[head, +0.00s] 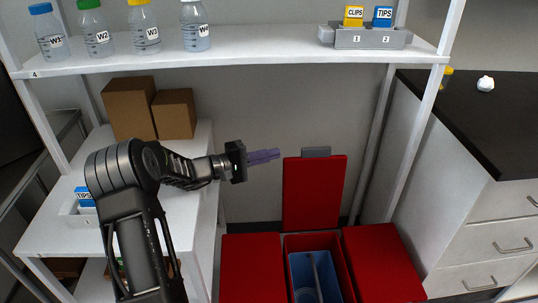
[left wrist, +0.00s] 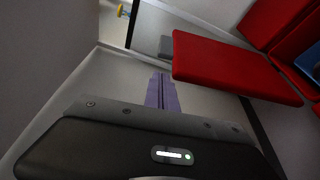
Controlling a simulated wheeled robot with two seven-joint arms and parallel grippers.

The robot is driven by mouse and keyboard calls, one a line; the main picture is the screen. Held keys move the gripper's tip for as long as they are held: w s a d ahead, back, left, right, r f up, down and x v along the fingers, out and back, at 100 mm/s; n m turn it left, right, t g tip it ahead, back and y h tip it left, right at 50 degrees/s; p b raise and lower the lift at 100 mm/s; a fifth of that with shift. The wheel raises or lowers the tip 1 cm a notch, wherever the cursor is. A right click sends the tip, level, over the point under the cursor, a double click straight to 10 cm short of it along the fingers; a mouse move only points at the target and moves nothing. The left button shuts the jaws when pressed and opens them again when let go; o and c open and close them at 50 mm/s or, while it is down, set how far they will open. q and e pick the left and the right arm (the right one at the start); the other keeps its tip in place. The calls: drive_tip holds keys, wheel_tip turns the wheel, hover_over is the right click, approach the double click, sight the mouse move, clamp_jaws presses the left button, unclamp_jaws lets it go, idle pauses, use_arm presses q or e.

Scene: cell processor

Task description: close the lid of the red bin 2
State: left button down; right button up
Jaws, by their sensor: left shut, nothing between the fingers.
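Three red bins stand in a row low on the floor. The middle bin (head: 336,240) is open, and its red lid (head: 313,193) stands upright behind the opening with a grey tab (head: 316,152) on its top edge. I cannot read any bin numbers. My left gripper (head: 278,154) points right, its purple fingers shut and empty, a little left of the lid's upper edge and apart from it in the picture. In the left wrist view the purple fingers (left wrist: 162,92) are together, with the red lid (left wrist: 235,68) to their right. My right gripper is not in view.
The left bin's lid (head: 251,268) and right bin's lid (head: 383,263) are shut. A blue inner container (head: 300,272) sits in the middle bin. A white shelf (head: 250,55) with bottles spans above. A side table (head: 203,220) stands left and a drawer cabinet (head: 460,222) right.

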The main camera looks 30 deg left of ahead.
use_arm(q)
drive_tip(key=x, duration=0.7)
drive_tip(key=shift+w, duration=0.2)
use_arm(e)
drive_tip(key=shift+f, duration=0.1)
use_arm(q)
drive_tip(key=shift+d, duration=0.1)
